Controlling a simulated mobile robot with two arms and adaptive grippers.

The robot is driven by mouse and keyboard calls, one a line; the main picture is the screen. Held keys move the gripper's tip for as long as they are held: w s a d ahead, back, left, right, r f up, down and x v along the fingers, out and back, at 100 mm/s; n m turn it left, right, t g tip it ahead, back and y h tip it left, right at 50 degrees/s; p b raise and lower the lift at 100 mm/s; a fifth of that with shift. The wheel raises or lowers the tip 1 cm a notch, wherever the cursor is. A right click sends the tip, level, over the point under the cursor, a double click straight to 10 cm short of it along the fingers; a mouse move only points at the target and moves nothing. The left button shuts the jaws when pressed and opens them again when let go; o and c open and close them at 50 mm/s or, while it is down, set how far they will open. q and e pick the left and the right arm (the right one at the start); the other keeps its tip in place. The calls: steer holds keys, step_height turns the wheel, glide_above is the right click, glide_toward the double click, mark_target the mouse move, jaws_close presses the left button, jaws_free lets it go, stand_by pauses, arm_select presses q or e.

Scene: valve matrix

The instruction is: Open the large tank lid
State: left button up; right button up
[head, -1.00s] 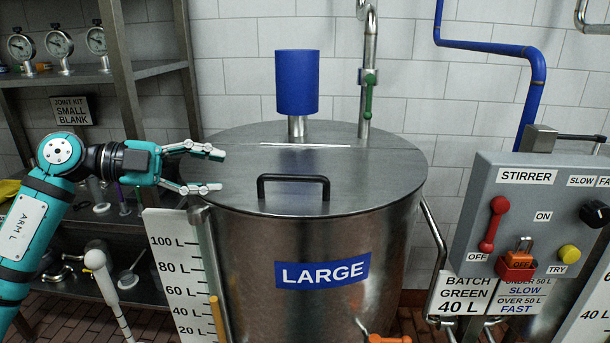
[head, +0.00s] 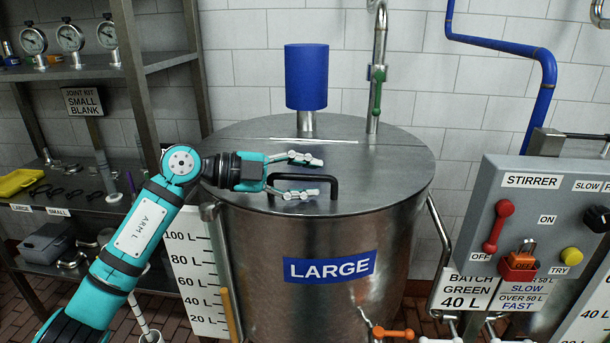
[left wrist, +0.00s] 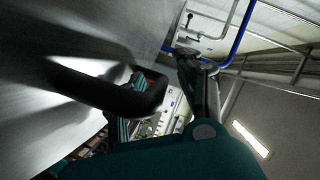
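The large tank (head: 300,250) is a steel cylinder with a blue LARGE label. Its round lid (head: 385,165) lies flat and closed on top, with a black bar handle (head: 335,188) near the front edge. My left gripper (head: 318,178) is open at the handle, its fingers pointing right and apart, overlapping the handle's left part in the head view. In the left wrist view the black handle (left wrist: 100,92) passes close in front of the fingers and seems to lie between them. Whether a finger touches it I cannot tell. My right gripper is not in view.
A blue motor (head: 306,78) and a pipe with a green valve handle (head: 377,95) stand behind the lid's front half. The grey stirrer panel (head: 540,215) is at right. Shelves with gauges (head: 70,40) stand at left. An orange valve handle (head: 393,332) is low in front.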

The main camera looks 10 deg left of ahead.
arm_select(q)
jaws_close()
stand_by(0.4)
